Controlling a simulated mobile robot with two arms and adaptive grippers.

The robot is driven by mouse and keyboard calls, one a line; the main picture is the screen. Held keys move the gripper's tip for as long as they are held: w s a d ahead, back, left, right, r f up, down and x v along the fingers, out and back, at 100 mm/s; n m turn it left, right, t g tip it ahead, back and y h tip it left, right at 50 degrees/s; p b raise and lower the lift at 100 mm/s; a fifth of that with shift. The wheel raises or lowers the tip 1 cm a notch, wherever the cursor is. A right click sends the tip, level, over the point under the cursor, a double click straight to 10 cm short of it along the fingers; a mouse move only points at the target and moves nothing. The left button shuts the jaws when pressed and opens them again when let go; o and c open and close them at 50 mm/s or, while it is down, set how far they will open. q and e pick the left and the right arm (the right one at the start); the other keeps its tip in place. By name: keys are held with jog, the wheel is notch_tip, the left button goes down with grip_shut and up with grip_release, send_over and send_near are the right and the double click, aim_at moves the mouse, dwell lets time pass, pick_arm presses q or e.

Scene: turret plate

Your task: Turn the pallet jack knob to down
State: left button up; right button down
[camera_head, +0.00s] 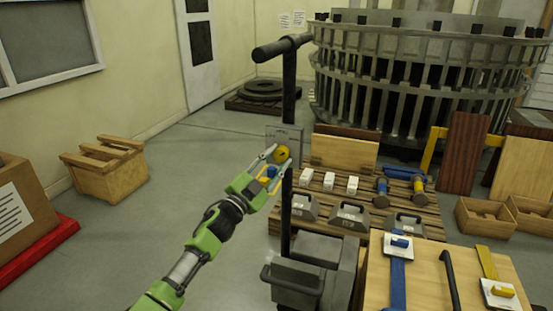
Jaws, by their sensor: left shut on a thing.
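The pallet jack (318,262) stands upright in the middle, with a dark base, a tall dark post and a black T-shaped handle (283,46) at the top. A grey plate (285,132) is fixed on the post. A round yellow knob (282,153) sits on the plate's lower part. My left gripper (275,162) reaches up from the lower left, its fingers at the knob and shut on it. The fingers partly cover the knob, so its exact setting is hard to read. My right gripper is not in view.
A wooden pallet (392,213) behind the jack holds white boxes, grey weights and tools. A wooden table (420,280) stands at lower right. A wooden crate (108,170) and a large cylindrical metal cage (420,85) stand farther off. The floor left of the jack is free.

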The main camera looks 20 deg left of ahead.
pick_arm(q)
jog(key=o, duration=1.1)
jog(key=shift+s+f, duration=0.1)
jog(key=shift+s, duration=0.05)
jog(key=v, duration=1.1)
jog(key=shift+s, duration=0.35)
jog(key=shift+a, duration=0.1)
